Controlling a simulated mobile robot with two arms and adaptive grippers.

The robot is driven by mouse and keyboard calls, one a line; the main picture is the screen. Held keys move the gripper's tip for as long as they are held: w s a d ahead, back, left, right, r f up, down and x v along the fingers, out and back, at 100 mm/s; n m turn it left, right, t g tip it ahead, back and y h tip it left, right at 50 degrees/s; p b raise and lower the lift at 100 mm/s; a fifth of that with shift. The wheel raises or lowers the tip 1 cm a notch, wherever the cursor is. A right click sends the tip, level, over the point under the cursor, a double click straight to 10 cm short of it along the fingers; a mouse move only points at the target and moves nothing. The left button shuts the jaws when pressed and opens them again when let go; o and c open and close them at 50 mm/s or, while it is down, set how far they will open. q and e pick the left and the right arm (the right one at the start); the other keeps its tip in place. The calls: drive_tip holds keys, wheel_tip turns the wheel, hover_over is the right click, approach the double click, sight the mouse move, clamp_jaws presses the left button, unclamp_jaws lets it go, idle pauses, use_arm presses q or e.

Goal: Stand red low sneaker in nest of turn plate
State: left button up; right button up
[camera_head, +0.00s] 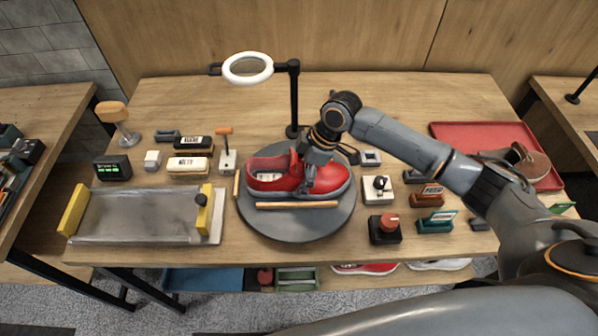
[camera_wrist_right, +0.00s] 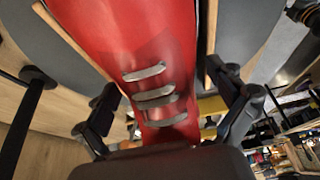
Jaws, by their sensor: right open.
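The red low sneaker (camera_head: 338,184) stands upright on the round grey turn plate (camera_head: 298,226), its toe to the right and its opening to the left. Wooden strips of the nest show along its front side (camera_head: 297,205) and by its heel (camera_head: 237,186). My right gripper (camera_head: 316,186) is down over the sneaker's middle, open. In the right wrist view its fingers (camera_wrist_right: 162,82) are apart on either side of the red upper (camera_wrist_right: 130,35), near the grey laces (camera_wrist_right: 155,93). Whether they touch the sneaker I cannot tell. My left gripper is out of view.
A ring lamp (camera_head: 247,68) stands behind the plate. A grey tray with yellow ends (camera_head: 140,214) lies left. A black box with a red knob (camera_head: 384,228) and small blocks stand right. A red tray (camera_head: 480,132) with a brown shoe (camera_head: 530,162) lies at the back right.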

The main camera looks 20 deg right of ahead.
drive_tip(key=shift+r, duration=0.15)
drive_tip(key=b+v, duration=0.2)
drive_tip(key=v, duration=1)
drive_tip(key=shift+d, duration=0.1)
